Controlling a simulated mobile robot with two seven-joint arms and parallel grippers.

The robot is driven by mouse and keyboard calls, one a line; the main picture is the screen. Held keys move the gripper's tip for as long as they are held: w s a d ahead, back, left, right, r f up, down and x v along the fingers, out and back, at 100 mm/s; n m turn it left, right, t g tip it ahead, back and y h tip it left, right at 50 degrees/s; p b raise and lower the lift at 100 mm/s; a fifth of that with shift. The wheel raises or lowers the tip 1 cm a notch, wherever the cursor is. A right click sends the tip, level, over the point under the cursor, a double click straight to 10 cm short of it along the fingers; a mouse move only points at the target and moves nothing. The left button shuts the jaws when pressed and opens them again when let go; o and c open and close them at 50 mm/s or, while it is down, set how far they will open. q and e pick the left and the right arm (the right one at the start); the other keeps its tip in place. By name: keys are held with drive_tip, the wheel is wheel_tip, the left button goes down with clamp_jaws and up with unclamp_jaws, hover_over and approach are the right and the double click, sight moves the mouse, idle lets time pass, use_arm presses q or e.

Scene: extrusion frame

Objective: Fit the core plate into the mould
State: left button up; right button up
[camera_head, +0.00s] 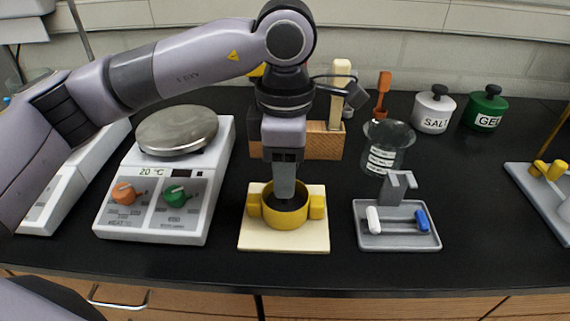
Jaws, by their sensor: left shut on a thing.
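The yellow ring-shaped mould (268,216) has a block on each side and sits on a cream square board (284,244) near the front of the bench. My left gripper (284,158) points straight down above it and is shut on a narrow grey upright piece, which looks like the core plate (284,181). The plate's lower end is at the mould's opening, over its dark inside. I cannot tell whether it touches the walls or floor. My right gripper is not in view.
A hotplate (220,165) with orange and green knobs stands left. A grey tray (398,240) with a white and a blue piece lies right. A glass beaker (387,146), a wooden block (325,142) and SALT jar (434,112) stand behind. The bench front edge is close.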

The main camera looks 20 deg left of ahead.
use_arm(q)
drive_tip(key=o, duration=1.1)
wheel_tip(320, 180, up, 7)
drive_tip(key=p, duration=0.4)
drive_tip(key=shift+s, duration=0.1)
